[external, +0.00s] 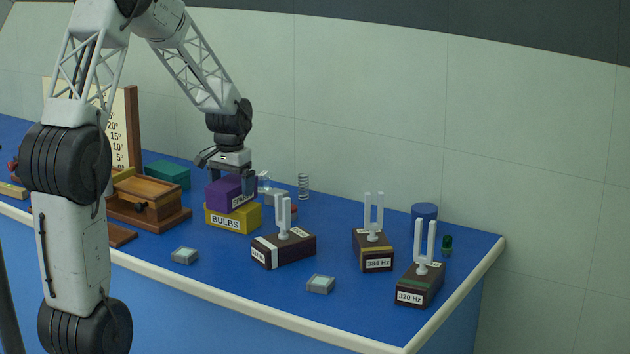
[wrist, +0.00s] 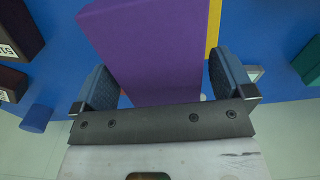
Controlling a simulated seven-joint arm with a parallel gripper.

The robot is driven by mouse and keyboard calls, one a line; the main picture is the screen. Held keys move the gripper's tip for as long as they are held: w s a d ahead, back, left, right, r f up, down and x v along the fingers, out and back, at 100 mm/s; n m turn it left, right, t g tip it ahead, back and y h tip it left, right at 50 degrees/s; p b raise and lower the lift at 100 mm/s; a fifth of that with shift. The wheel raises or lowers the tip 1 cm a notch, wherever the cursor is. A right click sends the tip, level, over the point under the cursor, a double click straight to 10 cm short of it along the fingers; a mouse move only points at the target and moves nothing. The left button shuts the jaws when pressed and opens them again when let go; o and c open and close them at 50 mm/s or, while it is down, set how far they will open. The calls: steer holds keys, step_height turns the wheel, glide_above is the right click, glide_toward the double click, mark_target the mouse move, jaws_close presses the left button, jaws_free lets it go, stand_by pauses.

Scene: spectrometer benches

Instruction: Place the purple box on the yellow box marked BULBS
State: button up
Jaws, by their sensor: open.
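The purple box (external: 230,194) rests on top of the yellow box marked BULBS (external: 233,219) in the external view. It sits a little off square, with part of its label showing. My gripper (external: 230,177) is right above and around the purple box. In the wrist view the purple box (wrist: 150,50) lies between the two fingers of my gripper (wrist: 160,80), with gaps visible at both sides. A strip of the yellow box (wrist: 213,25) shows beside it. The gripper is open.
A wooden apparatus (external: 147,203) and a teal box (external: 167,174) stand left of the boxes. Tuning forks on dark blocks (external: 283,250) stand to the right. A small glass-topped block (external: 185,256) lies in front. A clear spring-like cylinder (external: 303,186) stands behind. Blue bench is free between them.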

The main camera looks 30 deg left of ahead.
mark_target(231, 182)
step_height(231, 182, up, 12)
stand_by(0.6)
steer(key=shift+s, duration=0.1)
stand_by(0.7)
steer(key=s+d+r+t, duration=0.1)
steer(key=s+d+r, duration=0.3)
steer(key=s, duration=0.5)
steer(key=s+d+r, duration=0.3)
steer(key=s+d, duration=0.2)
steer(key=s, duration=0.3)
steer(key=s+d+f, duration=0.1)
steer(key=s+d, duration=0.1)
steer(key=s, duration=0.8)
steer(key=s+d+t, duration=0.1)
steer(key=s+d, duration=0.2)
steer(key=s, duration=0.7)
steer(key=shift+s+d+f+t, duration=0.2)
steer(key=shift+f+t, duration=0.1)
steer(key=shift+f, duration=0.1)
